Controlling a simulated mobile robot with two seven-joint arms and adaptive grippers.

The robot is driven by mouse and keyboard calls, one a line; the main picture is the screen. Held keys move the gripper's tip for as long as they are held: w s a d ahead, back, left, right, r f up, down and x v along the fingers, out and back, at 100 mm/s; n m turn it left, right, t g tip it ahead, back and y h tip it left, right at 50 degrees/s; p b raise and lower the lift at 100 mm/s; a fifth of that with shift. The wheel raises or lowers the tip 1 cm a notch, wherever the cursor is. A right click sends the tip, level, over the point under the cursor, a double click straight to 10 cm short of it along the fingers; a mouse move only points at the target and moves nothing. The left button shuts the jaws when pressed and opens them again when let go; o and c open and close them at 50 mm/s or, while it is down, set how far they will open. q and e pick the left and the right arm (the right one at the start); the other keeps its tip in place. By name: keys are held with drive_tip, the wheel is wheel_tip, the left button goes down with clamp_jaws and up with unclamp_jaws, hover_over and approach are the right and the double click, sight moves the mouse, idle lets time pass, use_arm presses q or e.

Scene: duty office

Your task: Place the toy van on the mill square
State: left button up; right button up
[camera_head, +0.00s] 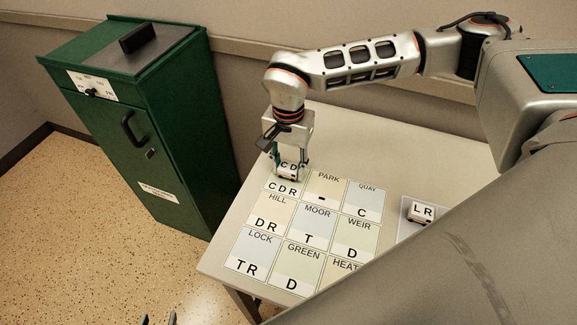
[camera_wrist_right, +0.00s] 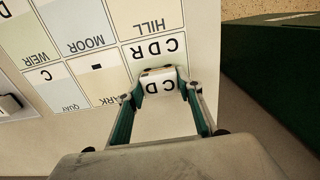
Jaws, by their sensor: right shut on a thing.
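The white toy van lettered CD (camera_head: 289,169) is between the fingers of my right gripper (camera_head: 288,174), which is shut on it. In the right wrist view the van (camera_wrist_right: 160,84) sits between both fingers, at the CDR square (camera_wrist_right: 165,48). The van and gripper cover that square's name, so I cannot read whether it says mill. The van looks upright; whether it touches the square is unclear. Only the fingertips of my left gripper (camera_head: 158,320) show at the bottom edge of the head view, apart, with nothing seen between them.
Other named squares, such as Hill (camera_head: 272,215), Park (camera_head: 325,186) and Moor (camera_head: 313,224), lie on the table (camera_head: 222,250). A van lettered LR (camera_head: 421,212) stands on a pale pad at right. A green cabinet (camera_head: 180,120) stands left of the table.

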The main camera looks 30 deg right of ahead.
sight(288, 166)
drive_tip(key=shift+f, duration=0.25)
drive_tip(key=shift+f, duration=0.1)
drive_tip(key=o, duration=1)
drive_tip(key=shift+o, duration=0.2)
wheel_tip(288, 166, up, 12)
drive_tip(key=shift+r+p, duration=0.2)
drive_tip(key=shift+p, duration=0.1)
drive_tip(key=shift+a, duration=0.1)
